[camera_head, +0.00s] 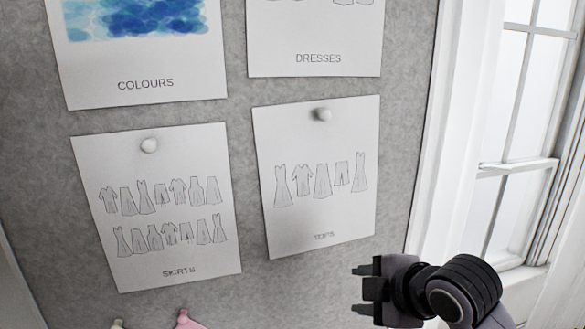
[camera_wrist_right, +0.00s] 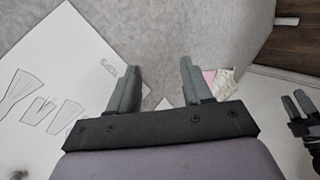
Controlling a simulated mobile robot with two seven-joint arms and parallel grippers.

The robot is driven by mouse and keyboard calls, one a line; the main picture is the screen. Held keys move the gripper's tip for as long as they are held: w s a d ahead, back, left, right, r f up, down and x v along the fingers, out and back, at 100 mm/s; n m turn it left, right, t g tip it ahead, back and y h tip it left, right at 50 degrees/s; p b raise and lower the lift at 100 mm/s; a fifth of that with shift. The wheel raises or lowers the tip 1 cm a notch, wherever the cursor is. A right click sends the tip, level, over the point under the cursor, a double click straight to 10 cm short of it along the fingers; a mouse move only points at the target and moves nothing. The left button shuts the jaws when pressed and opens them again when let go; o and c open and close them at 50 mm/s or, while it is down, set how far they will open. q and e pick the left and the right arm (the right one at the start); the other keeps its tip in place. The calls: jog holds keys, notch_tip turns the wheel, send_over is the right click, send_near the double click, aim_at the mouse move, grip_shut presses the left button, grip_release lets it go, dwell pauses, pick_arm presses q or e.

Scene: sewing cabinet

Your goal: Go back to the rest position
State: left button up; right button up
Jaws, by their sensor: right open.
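My right gripper (camera_head: 358,289) shows at the lower right of the head view, in front of the grey wall board and below the tops sheet. Its two fingers stand apart with nothing between them. In the right wrist view the same gripper (camera_wrist_right: 157,90) has its fingers spread and empty, with the grey board behind them. Another dark gripper (camera_wrist_right: 295,105), which looks like my left one, shows at the right edge of that view. Its fingers look slightly apart, but it is too small to tell its state. My left gripper is not in the head view.
Pinned sheets hang on the grey board (camera_head: 255,215): a colours sheet (camera_head: 145,60), a dresses sheet (camera_head: 315,40), a skirts sheet (camera_head: 155,240) and a tops sheet (camera_head: 318,210). A white window frame (camera_head: 440,120) stands at the right. A pink item (camera_head: 188,320) shows at the bottom edge.

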jog(key=s+d+f+m+g+h, duration=0.25)
jog(key=s+d+f+m, duration=0.35)
jog(key=s+f+m, duration=0.5)
jog(key=s+d+f+m+g+h, duration=0.25)
jog(key=s+d+f+m, duration=0.3)
jog(key=s+f, duration=0.75)
jog(key=w+a+f+t+y, duration=0.3)
jog(key=f+t, duration=0.3)
jog(key=shift+w, duration=0.25)
dwell(0.3)
